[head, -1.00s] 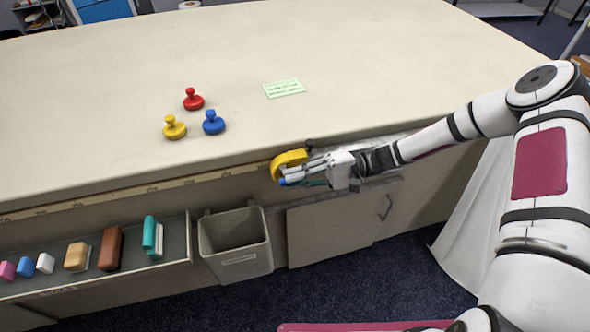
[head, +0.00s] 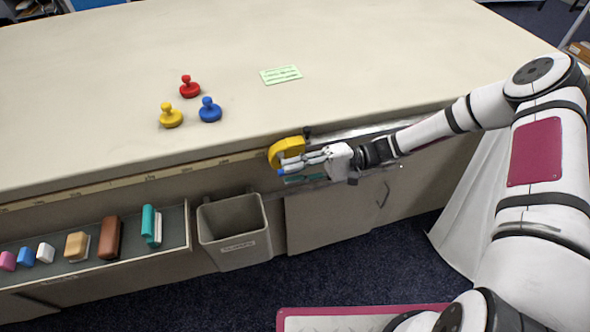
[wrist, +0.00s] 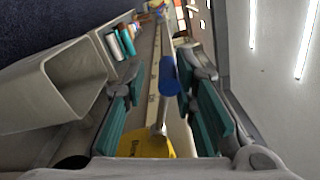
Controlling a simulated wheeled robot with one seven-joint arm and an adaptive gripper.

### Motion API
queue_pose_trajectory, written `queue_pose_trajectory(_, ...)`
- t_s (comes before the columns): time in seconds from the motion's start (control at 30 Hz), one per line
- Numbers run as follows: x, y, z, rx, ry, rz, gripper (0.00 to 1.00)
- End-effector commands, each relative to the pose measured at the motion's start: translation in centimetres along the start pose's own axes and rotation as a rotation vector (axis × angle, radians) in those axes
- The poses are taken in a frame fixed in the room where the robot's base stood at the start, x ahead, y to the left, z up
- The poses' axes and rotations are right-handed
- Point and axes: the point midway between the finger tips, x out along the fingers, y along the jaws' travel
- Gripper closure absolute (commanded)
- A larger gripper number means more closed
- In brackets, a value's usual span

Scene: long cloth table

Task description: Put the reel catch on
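A yellow reel (head: 287,149) sits at the table's front edge, and its lower part shows in the wrist view (wrist: 147,145). A pale lever with a blue knob (wrist: 169,76) stands out from the reel. The blue knob also shows in the head view (head: 283,172), in front of the reel. My gripper (wrist: 165,108) is open, with its teal finger pads on either side of the knob and lever. Gaps show between the pads and the knob. In the head view my gripper (head: 290,172) is at the reel, its fingers pointing left and partly covering it.
Red (head: 189,87), yellow (head: 171,116) and blue (head: 210,110) knobbed pieces and a green card (head: 281,75) lie on the tabletop (head: 380,60). A grey bin (head: 234,232) hangs left below the gripper, beside a shelf (head: 100,266) of several blocks.

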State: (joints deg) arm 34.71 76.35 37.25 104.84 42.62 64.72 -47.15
Motion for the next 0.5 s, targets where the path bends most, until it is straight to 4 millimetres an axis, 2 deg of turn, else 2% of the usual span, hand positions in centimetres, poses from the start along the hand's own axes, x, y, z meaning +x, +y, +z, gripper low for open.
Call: queue_pose_trajectory(0.5,-0.48,-0.21,0.04,-0.003,-0.003,-0.004,0.65)
